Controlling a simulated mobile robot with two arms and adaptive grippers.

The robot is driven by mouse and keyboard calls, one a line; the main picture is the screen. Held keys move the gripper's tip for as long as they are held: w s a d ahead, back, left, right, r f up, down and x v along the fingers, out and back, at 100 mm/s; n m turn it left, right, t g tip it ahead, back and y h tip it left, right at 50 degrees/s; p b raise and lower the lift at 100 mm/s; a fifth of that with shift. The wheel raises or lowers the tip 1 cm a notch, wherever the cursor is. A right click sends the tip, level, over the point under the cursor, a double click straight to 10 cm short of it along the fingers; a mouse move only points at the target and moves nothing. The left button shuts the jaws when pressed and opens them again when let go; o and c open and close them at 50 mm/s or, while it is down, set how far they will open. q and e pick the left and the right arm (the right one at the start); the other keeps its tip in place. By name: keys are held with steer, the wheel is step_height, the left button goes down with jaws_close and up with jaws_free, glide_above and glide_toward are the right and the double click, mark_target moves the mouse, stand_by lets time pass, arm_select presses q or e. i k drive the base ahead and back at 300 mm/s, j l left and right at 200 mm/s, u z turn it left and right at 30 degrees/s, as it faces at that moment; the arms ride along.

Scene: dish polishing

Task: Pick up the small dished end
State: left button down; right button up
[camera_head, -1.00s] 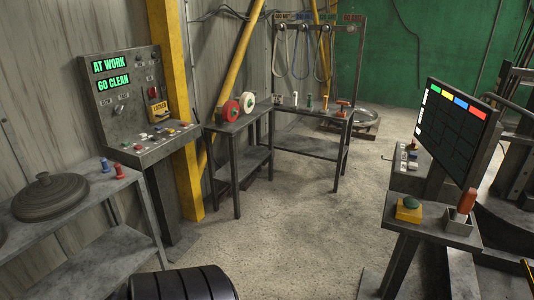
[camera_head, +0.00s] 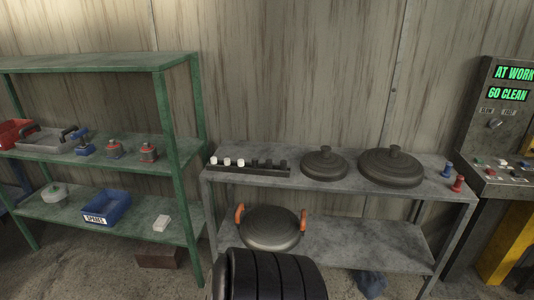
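The small dished end (camera_head: 323,163) is a dark grey, round, domed piece with a short knob on top. It sits on the top of the grey metal shelf unit (camera_head: 228,183), near its middle. A larger dished end (camera_head: 391,168) of the same form sits just to its right, with a narrow gap between them. Neither of my grippers is in view, and nothing covers the small dished end.
A rack of black and white pegs (camera_head: 248,169) is left of the small dished end. Blue (camera_head: 447,170) and red (camera_head: 458,183) pieces stand at the right end. A round pan with orange handles (camera_head: 270,228) is on the lower shelf. Green shelving (camera_head: 163,120) stands left, a control panel (camera_head: 497,130) right.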

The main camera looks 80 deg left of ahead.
mark_target(324, 166)
steer(key=u, duration=2.2)
steer(key=i+j, duration=0.1)
